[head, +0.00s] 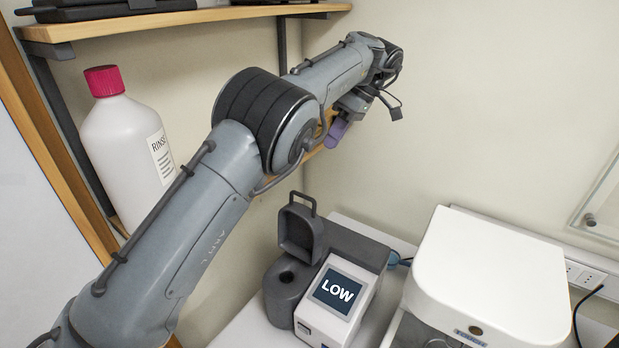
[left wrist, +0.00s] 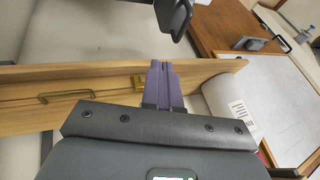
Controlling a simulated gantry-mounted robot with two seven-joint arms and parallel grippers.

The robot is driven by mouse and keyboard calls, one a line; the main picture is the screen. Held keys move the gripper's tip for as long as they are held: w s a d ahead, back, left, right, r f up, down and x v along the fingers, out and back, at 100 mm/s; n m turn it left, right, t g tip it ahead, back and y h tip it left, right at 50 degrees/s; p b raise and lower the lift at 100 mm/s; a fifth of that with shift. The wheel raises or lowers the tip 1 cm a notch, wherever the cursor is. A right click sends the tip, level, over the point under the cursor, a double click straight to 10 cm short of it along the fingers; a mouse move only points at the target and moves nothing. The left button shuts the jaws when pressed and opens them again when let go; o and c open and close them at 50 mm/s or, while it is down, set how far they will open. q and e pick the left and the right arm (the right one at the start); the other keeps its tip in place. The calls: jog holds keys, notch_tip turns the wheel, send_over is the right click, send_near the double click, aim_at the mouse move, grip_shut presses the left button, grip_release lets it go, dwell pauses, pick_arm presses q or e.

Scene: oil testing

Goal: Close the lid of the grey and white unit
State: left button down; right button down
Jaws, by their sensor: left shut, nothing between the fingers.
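The grey and white unit (head: 340,262) stands on the white surface below the arm, with a screen reading "LOW". Its dark grey lid (head: 299,228) stands raised, with a loop handle on top, and a round opening shows in front of it. My left gripper (head: 337,133) is above and behind the lid, clear of it, near the wooden shelf. Its purple fingers are together and empty, as the left wrist view (left wrist: 163,84) shows. My right gripper is not in view.
A white box-shaped machine (head: 490,265) stands right of the unit. A white bottle with a red cap (head: 125,150), labelled "RINSE", stands at the left. A wooden shelf (head: 170,20) runs along the upper left wall. The air above the unit is free.

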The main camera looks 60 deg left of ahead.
pick_arm(q)
jog(key=s+d+p+x, duration=0.1)
jog(key=s+x, duration=0.1)
jog(key=x, duration=0.9)
jog(key=shift+d+r, duration=0.25)
jog(key=shift+d, duration=0.2)
